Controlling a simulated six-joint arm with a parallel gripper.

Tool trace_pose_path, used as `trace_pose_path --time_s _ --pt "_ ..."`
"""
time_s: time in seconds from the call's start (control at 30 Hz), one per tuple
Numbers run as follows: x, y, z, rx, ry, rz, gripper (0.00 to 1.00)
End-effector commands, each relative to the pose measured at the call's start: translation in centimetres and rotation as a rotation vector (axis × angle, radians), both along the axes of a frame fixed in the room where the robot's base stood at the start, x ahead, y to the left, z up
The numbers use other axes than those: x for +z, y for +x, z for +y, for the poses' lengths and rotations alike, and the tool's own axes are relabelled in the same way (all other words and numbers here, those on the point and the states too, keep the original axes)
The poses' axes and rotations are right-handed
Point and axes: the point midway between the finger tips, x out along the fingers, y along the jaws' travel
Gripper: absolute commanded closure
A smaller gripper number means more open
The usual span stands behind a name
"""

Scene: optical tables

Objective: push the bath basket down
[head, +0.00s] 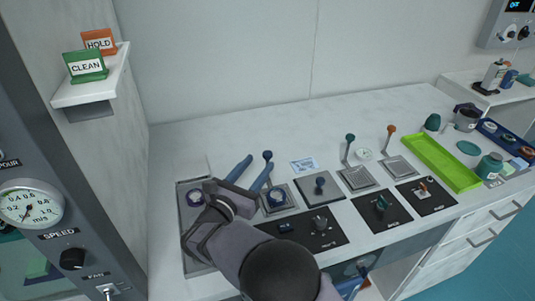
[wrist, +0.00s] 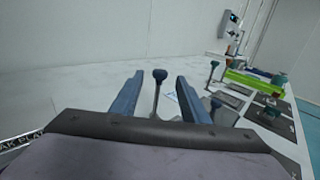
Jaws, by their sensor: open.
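My gripper (head: 259,161) reaches over the left end of the bench, its two blue fingers apart with nothing gripped. In the wrist view the fingers (wrist: 160,80) stand on either side of a blue-knobbed lever (wrist: 158,76), which is upright and appears beyond or between them. In the head view its blue knob (head: 267,155) shows by the right fingertip; the stem is mostly hidden by that finger. No part is legibly labelled as the bath basket, so I cannot tell which it is.
Several control plates run along the bench, with a teal-knobbed lever (head: 350,138) and an orange-knobbed lever (head: 391,129). A green tray (head: 440,162) and bottles stand at the right. A wall shelf (head: 95,90) holds signs. The rear bench surface is clear.

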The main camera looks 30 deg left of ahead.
Motion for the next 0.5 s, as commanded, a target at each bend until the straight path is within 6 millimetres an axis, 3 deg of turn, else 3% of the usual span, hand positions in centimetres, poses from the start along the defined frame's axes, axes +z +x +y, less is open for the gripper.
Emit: trace_pose_path --time_s 0.5 --pt "0.1 6.0 -0.1 -0.002 0.000 0.002 0.59"
